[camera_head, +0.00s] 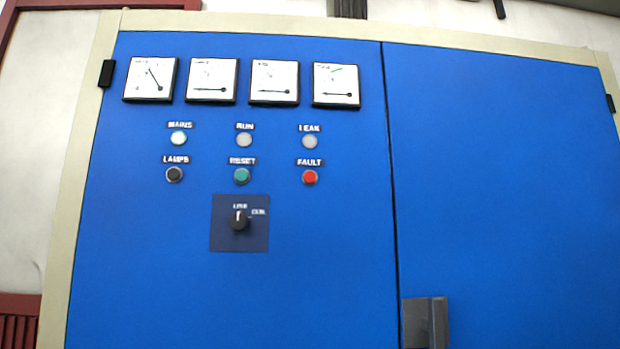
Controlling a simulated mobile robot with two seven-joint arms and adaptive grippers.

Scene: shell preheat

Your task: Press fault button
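The red fault button (310,178) is on the blue cabinet door (330,270), under a small label reading FAULT (310,163). It is the right-hand button of the lower row. A green reset button (241,176) and a black lamps button (174,175) sit to its left in the same row. Nothing covers the red button. Neither of my grippers shows in the head view.
Above are the mains (179,139), run (244,140) and leak (310,142) lamps; mains looks lit. A rotary knob (239,222) is below the buttons. A grey handle (425,322) is at lower right. The space before the panel looks clear.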

